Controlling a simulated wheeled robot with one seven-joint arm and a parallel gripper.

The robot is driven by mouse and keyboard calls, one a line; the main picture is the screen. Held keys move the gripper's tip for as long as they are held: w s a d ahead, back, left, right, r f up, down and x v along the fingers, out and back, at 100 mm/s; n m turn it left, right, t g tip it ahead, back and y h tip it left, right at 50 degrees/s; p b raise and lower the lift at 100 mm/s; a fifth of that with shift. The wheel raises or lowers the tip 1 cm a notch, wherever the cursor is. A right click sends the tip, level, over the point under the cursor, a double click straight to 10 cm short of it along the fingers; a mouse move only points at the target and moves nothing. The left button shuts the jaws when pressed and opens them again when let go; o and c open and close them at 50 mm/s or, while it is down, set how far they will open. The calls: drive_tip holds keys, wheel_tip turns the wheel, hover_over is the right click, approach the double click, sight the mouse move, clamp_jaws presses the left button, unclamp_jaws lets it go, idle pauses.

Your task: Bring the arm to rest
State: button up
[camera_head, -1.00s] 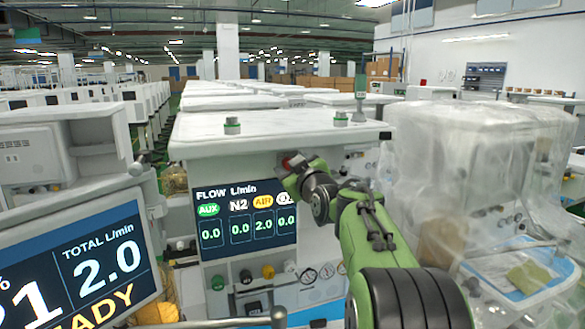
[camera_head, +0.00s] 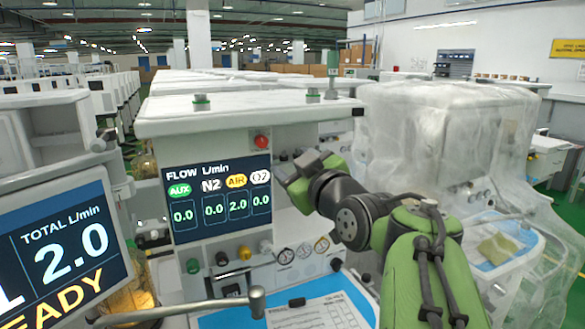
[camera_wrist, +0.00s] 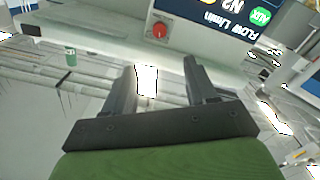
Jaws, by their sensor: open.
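My gripper (camera_head: 287,174) is at the end of my green and dark grey arm, in front of the anaesthesia cart, right of the flow screen (camera_head: 221,198). In the wrist view its two dark fingers (camera_wrist: 160,66) stand apart with nothing between them. A red knob (camera_head: 262,141) sits on the cart's front above the screen, clear of the gripper. The knob also shows in the wrist view (camera_wrist: 160,31), beyond the fingertips. The screen reads AIR 2.0 and the others 0.0.
A monitor (camera_head: 65,250) stands close at the left. A grey rail (camera_head: 190,305) crosses the front above a blue-edged tray with a paper sheet (camera_head: 318,312). A plastic-covered cart (camera_head: 440,140) stands at the right. More carts fill the back.

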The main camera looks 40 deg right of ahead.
idle(0.4)
drive_tip(key=s+a+f+g+y+p, duration=0.1)
drive_tip(key=s+a+f+g+y, duration=0.15)
drive_tip(key=a+f, duration=0.35)
drive_tip(key=s+a+f+g+y+p, duration=0.1)
drive_tip(key=a+f+g+y+p, duration=0.2)
drive_tip(key=a, duration=0.6)
drive_tip(key=s+a+f+m+g, duration=0.1)
drive_tip(key=s+a+f+g, duration=0.2)
drive_tip(key=s+f, duration=0.3)
drive_tip(key=s+a+f+m+g, duration=0.1)
drive_tip(key=s+a+f+g, duration=0.1)
drive_tip(key=s+f, duration=0.4)
drive_tip(key=s+g+h, duration=0.1)
drive_tip(key=s, duration=0.2)
drive_tip(key=shift+a+m, duration=0.3)
drive_tip(key=shift+a, duration=0.1)
idle(0.6)
